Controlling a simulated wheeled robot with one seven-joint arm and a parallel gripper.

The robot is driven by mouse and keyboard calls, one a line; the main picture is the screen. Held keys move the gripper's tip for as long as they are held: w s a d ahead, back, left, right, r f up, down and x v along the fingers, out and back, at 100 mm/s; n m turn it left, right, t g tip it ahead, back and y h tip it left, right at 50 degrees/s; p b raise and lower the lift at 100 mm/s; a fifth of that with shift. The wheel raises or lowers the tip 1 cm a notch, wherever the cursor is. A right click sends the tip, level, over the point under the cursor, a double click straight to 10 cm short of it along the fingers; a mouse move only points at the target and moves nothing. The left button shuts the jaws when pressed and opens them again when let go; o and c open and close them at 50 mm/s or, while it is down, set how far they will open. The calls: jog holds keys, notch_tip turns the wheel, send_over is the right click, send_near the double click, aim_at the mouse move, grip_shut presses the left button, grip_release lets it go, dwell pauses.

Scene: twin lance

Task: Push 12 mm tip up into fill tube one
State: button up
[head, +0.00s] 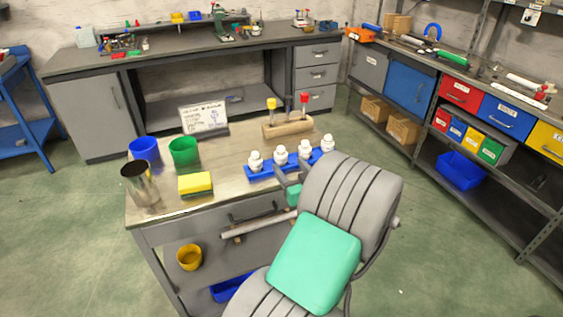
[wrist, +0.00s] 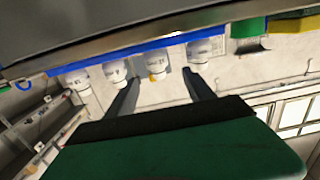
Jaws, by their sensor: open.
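Several white capped vessels stand in a row in a blue rack (head: 262,172) on the bench; one white vessel (head: 281,154) is near my gripper. In the wrist view the scene appears upside down. A wooden block (head: 288,127) behind holds a yellow-topped and a red-topped tool. I cannot identify the 12 mm tip or fill tube one.
On the bench are a handwritten card (head: 204,117), a blue cup (head: 144,149), a green cup (head: 184,151), a metal tumbler (head: 139,183) and a yellow sponge (head: 195,184). The bench top between card and rack is clear.

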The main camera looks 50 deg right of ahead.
aim_at(281, 147)
jog(key=x, duration=0.3)
jog(key=f+p+x, duration=0.1)
jog(key=x, duration=0.1)
jog(key=f+p+x, duration=0.1)
jog(key=x, duration=0.2)
jog(key=shift+w+d, duration=0.1)
jog(key=shift+d, duration=0.2)
jog(key=shift+c, duration=0.2)
grip_shut()
jog(key=shift+r, duration=0.15)
jog(key=shift+r+p, duration=1.35)
jog(key=shift+r, duration=1.1)
